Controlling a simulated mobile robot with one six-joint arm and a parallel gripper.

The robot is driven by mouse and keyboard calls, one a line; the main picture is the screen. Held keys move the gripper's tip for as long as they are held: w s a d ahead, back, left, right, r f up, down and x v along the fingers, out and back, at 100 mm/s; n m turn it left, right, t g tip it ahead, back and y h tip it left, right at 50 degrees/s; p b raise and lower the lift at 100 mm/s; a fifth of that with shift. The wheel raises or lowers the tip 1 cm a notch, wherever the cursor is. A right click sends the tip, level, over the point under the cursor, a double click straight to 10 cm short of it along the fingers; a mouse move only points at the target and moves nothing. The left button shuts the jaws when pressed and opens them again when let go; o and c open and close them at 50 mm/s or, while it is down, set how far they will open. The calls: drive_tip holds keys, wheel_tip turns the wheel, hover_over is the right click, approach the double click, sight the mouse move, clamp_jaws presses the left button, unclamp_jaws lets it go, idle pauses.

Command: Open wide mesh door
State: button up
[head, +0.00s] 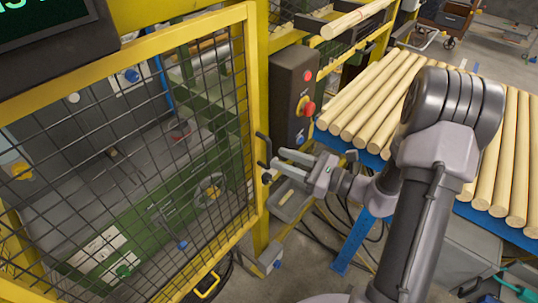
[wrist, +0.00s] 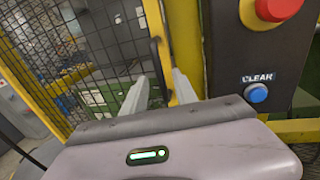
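The wide mesh door (head: 140,155) has a yellow frame and dark wire mesh and fills the left of the head view. It looks closed, its right edge beside the yellow post. Its black upright handle (head: 263,149) is on that right edge; it also shows in the wrist view (wrist: 156,62). My gripper (head: 279,160) is just right of the handle, pointing at it. In the wrist view its two pale fingers (wrist: 160,88) are apart, with the handle ahead between their lines. I cannot tell whether they touch it.
A dark control box (head: 292,95) with red buttons and a blue CLEAR button (wrist: 257,93) stands close right of the door. A blue rack of wooden rods (head: 375,100) is behind my arm. Cables lie on the floor below. A green machine (head: 135,215) is behind the mesh.

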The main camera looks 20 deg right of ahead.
sight(269, 154)
drive_tip(key=x, duration=0.5)
drive_tip(key=shift+s, duration=0.1)
drive_tip(key=shift+d, duration=0.1)
clamp_jaws()
idle(1.1)
